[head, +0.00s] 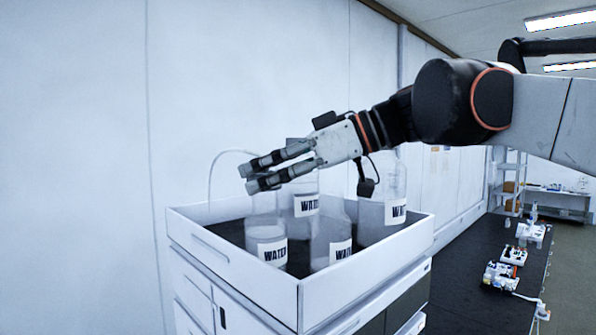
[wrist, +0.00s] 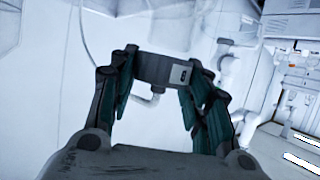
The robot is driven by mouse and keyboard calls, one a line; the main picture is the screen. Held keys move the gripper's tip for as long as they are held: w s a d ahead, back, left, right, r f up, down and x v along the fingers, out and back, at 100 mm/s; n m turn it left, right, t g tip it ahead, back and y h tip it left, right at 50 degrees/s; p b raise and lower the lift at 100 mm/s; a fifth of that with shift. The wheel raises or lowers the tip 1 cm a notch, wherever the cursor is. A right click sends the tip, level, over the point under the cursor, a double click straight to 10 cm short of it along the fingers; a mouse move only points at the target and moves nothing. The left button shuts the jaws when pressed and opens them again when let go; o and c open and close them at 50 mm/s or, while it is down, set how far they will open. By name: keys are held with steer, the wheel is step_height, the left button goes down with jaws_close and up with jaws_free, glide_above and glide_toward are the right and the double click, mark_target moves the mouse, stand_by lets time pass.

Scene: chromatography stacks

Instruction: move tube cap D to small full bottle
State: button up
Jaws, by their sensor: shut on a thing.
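My gripper (head: 250,178) hangs above the left part of a white tray on a cabinet. In the wrist view its fingers (wrist: 165,75) are shut on a grey piece with a small pale label (wrist: 180,73), which I take to be the tube cap; its letter is not readable. A thin white tube (head: 212,170) arcs beside the fingertips. Below stand clear bottles labelled WATER: a front left one (head: 267,251), a front middle one (head: 338,251), a back one (head: 305,204) and a larger right one (head: 396,211). Their fill levels are hard to tell.
The tray's raised white rim (head: 300,290) surrounds the bottles. A pale wall (head: 80,150) stands close behind and to the left. A dark bench (head: 480,265) with small equipment (head: 502,275) lies to the right, and a shelf (head: 507,185) stands farther back.

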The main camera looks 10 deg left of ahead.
steer(key=shift+f, duration=0.15)
steer(key=shift+f+b, duration=0.6)
steer(key=shift+f, duration=0.25)
steer(key=shift+f, duration=0.1)
stand_by(0.3)
steer(key=shift+f, duration=0.3)
steer(key=o, duration=1.2)
steer(key=shift+c, duration=0.2)
